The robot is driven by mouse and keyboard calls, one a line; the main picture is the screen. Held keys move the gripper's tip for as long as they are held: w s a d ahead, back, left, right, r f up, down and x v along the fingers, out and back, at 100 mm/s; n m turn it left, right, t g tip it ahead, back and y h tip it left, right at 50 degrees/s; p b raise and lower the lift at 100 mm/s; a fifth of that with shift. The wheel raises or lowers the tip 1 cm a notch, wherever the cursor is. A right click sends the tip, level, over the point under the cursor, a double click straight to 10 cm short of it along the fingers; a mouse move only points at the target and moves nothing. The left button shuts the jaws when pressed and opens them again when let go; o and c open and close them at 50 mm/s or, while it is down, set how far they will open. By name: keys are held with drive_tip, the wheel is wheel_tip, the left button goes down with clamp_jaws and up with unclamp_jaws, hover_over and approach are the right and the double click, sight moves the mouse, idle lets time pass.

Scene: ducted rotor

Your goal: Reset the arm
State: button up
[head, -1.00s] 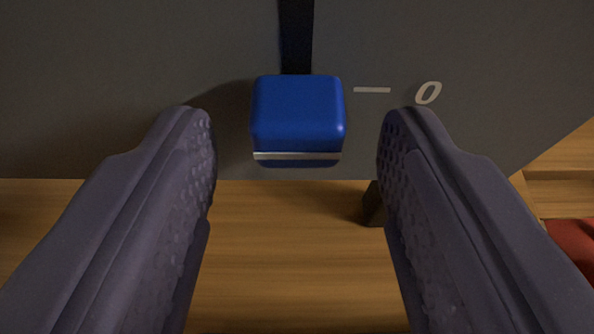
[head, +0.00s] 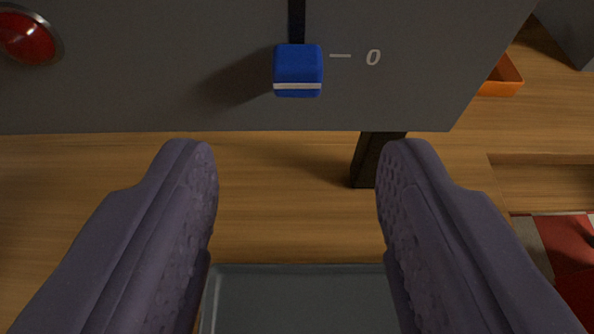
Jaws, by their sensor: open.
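My gripper (head: 297,165) is open and empty, its two dark fingers wide apart in the lower half of the head view. A blue block-shaped knob (head: 298,64) with a white stripe sits at the lower end of a dark vertical slot on a grey panel (head: 180,70). The knob is beyond the fingertips and apart from them. The mark "0" (head: 373,57) with a short dash is to the right of the knob.
A red dome (head: 27,38) is on the panel at upper left. Below are a wooden surface (head: 280,200), a dark foot (head: 372,160) and a grey tray (head: 300,285). An orange container (head: 502,78) and a red object (head: 570,250) are at right.

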drive_tip(key=shift+r, duration=0.1)
drive_tip(key=w+r+t, duration=0.1)
drive_tip(key=w+r, duration=0.1)
drive_tip(key=r, duration=1)
drive_tip(key=w+r, duration=0.2)
drive_tip(key=r, duration=0.9)
drive_tip(key=s+r, duration=0.7)
drive_tip(key=r, duration=0.6)
drive_tip(key=s+r+t, duration=0.1)
drive_tip(key=s+r, duration=0.6)
drive_tip(key=r, duration=0.6)
drive_tip(key=shift+r, duration=0.25)
drive_tip(key=shift+w, duration=0.1)
